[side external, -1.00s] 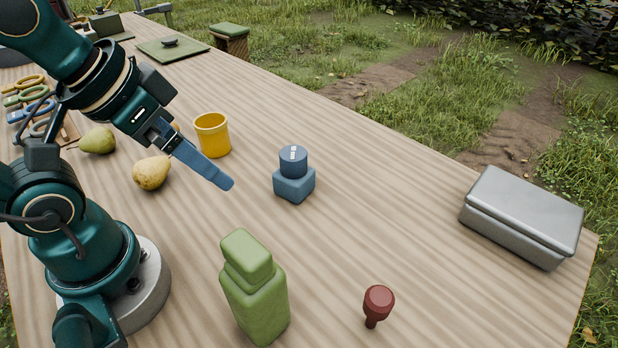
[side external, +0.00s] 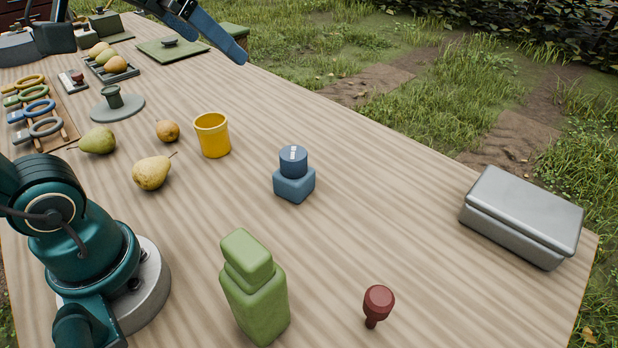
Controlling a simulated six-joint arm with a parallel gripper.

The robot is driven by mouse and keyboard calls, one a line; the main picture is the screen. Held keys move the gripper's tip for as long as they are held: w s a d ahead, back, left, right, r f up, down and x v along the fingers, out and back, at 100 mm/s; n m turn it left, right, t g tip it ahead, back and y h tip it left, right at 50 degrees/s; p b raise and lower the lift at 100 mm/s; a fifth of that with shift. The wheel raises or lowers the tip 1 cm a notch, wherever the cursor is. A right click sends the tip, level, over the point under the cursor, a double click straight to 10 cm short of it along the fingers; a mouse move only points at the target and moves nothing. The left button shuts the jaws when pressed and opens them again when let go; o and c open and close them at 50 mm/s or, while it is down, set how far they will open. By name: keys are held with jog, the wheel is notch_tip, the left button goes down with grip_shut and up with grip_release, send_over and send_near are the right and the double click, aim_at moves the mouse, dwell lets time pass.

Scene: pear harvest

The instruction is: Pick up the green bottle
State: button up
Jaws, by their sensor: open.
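The green bottle (side external: 258,300) stands upright on the wooden table at the lower middle of the side external view, with a squarish body and a green cap. Nothing touches it. My gripper (side external: 222,42) is high at the top of the view, far from the bottle. Its blue fingers point down to the right. It is open, and nothing shows between the fingers. The upper part of the gripper is cut off by the frame edge.
A blue bottle (side external: 294,184), a yellow cup (side external: 213,138) and pears (side external: 152,173) stand behind the green bottle. A dark red stamp-like object (side external: 377,303) is to its right. A grey metal box (side external: 520,222) sits at the right edge.

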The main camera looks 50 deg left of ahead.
jog(key=w+a+r+m+t+y, duration=0.1)
jog(key=w+a+r+t, duration=0.15)
jog(key=w, duration=0.25)
jog(key=w+a+r+m+t+y, duration=0.1)
jog(key=w+r+t, duration=0.2)
jog(key=w+t, duration=0.15)
jog(key=w+d+m+t+h, duration=0.2)
jog(key=w+d+m+h, duration=0.1)
jog(key=d+m+h, duration=0.3)
jog(key=m+g+h, duration=1.1)
jog(key=g+h, duration=0.6)
send_over(272, 302)
jog(key=a, duration=0.5)
notch_tip(272, 302, down, 7)
notch_tip(272, 302, down, 19)
jog(key=shift+d+r, duration=0.15)
jog(key=shift+d, duration=2.45)
